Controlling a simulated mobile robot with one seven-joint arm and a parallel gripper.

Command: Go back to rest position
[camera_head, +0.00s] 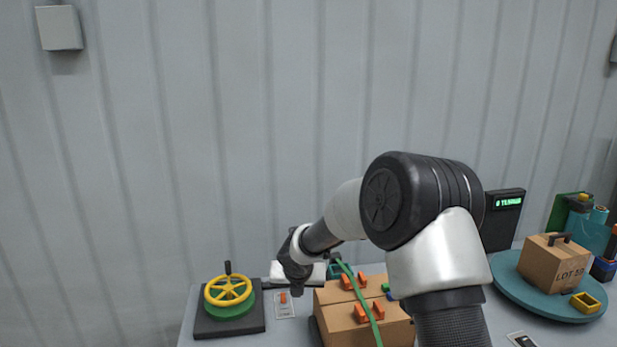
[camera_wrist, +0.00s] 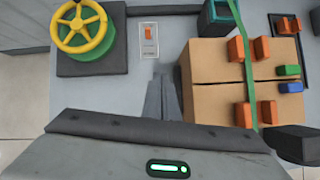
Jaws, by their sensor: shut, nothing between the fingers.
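My gripper (camera_head: 297,288) is at the end of my arm, low over the table (camera_head: 196,318), between the yellow handwheel and the cardboard box. In the wrist view its fingers (camera_wrist: 161,78) are together with nothing between them. They point at bare grey table between the handwheel base and the box. No object is held. My arm bends over the right part of the table and hides some of what is behind it.
A yellow handwheel (camera_head: 228,290) with a green hub stands at left. A cardboard box (camera_head: 340,322) with orange clips and a green strap is right of my gripper. A small orange switch (camera_wrist: 149,32) lies between them. A turntable (camera_head: 505,273) bears another box (camera_head: 550,265).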

